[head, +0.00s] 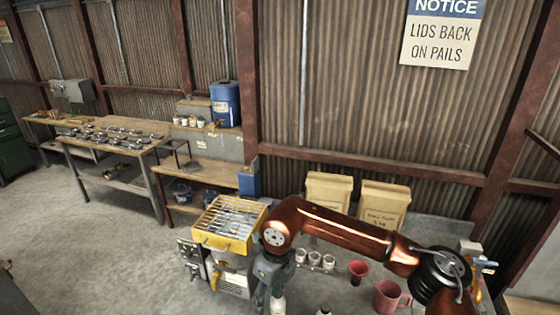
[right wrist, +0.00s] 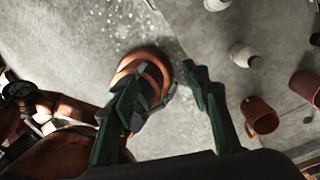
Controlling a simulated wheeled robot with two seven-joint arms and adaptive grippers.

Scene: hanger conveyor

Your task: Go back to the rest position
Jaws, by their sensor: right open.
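My right arm comes in from the right in the head view, its copper links bent at an elbow above the front of the scene. My right gripper (head: 267,292) hangs down at the arm's end, partly hidden by the arm, above the work surface near a white bottle (head: 278,304). In the right wrist view the two dark green fingers (right wrist: 165,70) are apart, with no object held between them. An orange and dark rounded part shows behind the fingers; I cannot tell what it is. My left gripper is not in view.
A yellow grated box (head: 232,245) stands left of my right gripper. White cups (head: 315,260), a red cup (head: 358,271) and a red mug (head: 388,296) stand to the right; a mug also shows in the wrist view (right wrist: 260,117). Workbenches (head: 110,140) stand back left. Open floor (head: 90,240) lies front left.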

